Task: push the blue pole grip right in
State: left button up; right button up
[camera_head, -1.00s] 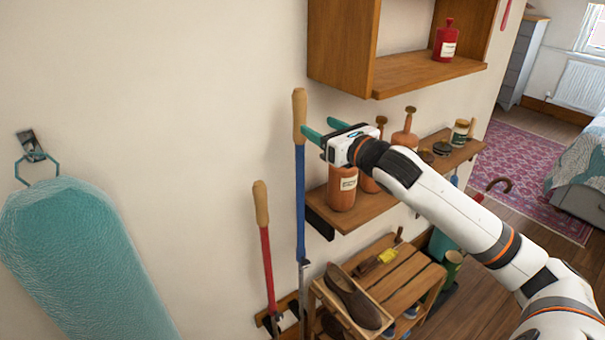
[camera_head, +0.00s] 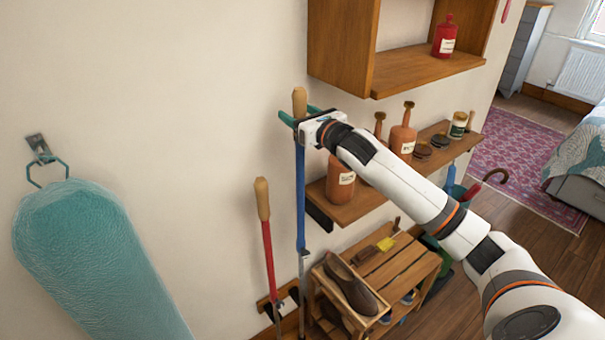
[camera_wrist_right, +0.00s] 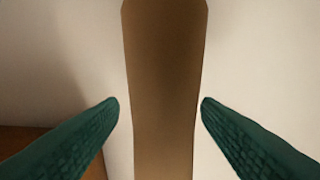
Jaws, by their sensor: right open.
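The blue pole (camera_head: 300,205) stands upright against the wall with a tan wooden grip (camera_head: 299,100) at its top. My right gripper (camera_head: 291,115) is at this grip, with its teal fingers reaching to either side of it. In the right wrist view the grip (camera_wrist_right: 163,90) runs upright between the two open fingertips (camera_wrist_right: 160,106), with a narrow gap showing on each side. The gripper hides the lower part of the grip in the head view. My left gripper is not in view.
A red pole (camera_head: 268,245) with a wooden grip stands just left of the blue one. A wall shelf (camera_head: 345,208) with bottles and jars is close on the right, under a wooden cabinet (camera_head: 410,72). A shoe rack (camera_head: 375,270) stands below. A teal ironing board (camera_head: 95,260) hangs at left.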

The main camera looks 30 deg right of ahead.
jog(key=c, duration=1)
jog(key=shift+f+b, duration=3.3)
jog(key=shift+f, duration=1.95)
jog(key=shift+c, duration=0.2)
jog(key=shift+f+b, duration=3.25)
jog(key=shift+f, duration=1.55)
jog(key=o, duration=1.2)
jog(key=shift+c, duration=0.2)
jog(key=shift+s, duration=0.15)
jog(key=b, duration=0.1)
send_near(303, 185)
jog(key=shift+w, duration=0.8)
